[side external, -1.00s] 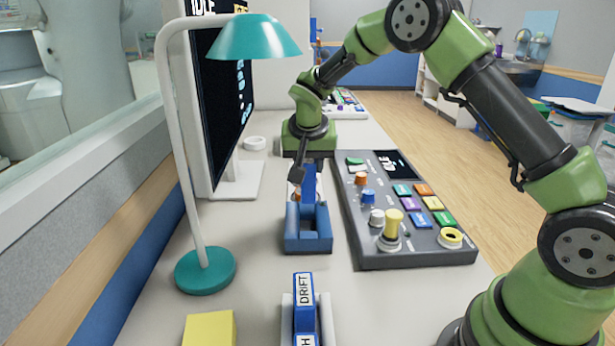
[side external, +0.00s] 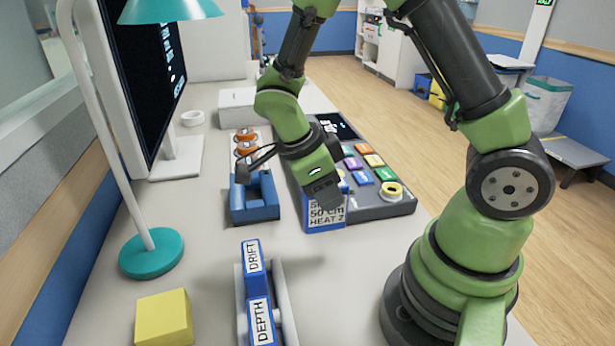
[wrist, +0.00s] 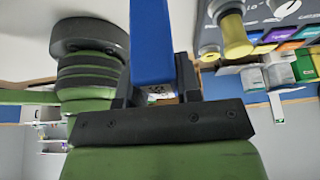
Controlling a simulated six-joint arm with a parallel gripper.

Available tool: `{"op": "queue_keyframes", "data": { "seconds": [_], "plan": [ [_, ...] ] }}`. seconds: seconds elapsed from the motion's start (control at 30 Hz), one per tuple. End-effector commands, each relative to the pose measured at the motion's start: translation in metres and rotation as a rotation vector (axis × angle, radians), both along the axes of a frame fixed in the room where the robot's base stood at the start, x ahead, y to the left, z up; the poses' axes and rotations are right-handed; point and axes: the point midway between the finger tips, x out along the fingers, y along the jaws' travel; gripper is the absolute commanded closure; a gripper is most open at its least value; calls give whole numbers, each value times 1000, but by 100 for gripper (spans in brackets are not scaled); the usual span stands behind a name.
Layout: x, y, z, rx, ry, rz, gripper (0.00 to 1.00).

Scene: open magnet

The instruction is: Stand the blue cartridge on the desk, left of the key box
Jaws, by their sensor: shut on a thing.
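My gripper (side external: 322,190) is shut on a blue cartridge (side external: 325,222) with a white label that reads "50 cm HEAT 2" in part. The cartridge looks upright, in front of the grey key box (side external: 377,208) with its coloured keys, and hides part of that box's near left side. I cannot tell whether its bottom touches the desk. In the wrist view the blue cartridge (wrist: 152,45) sits between my gripper's jaws (wrist: 160,95), and the key box's yellow knob (wrist: 236,40) shows at upper right. The blue holder (side external: 254,205) to the left looks empty.
A white rack (side external: 285,300) with blue DRIFT and DEPTH cartridges (side external: 258,300) stands in front. Orange-topped items (side external: 247,145) stand behind the holder. A lamp base (side external: 152,255) and yellow block (side external: 164,318) are at left. Bare desk (side external: 200,225) lies between lamp and holder.

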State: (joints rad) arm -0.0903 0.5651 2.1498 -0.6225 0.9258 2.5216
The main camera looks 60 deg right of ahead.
Motion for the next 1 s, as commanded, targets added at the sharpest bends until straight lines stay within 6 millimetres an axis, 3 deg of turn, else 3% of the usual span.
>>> {"op": "queue_keyframes", "data": {
  "seconds": [0.5,1.0],
  "plan": [
    [0,0,-53,0,3,3,94],
    [1,0,-64,3,0,4,94]
  ]
}}
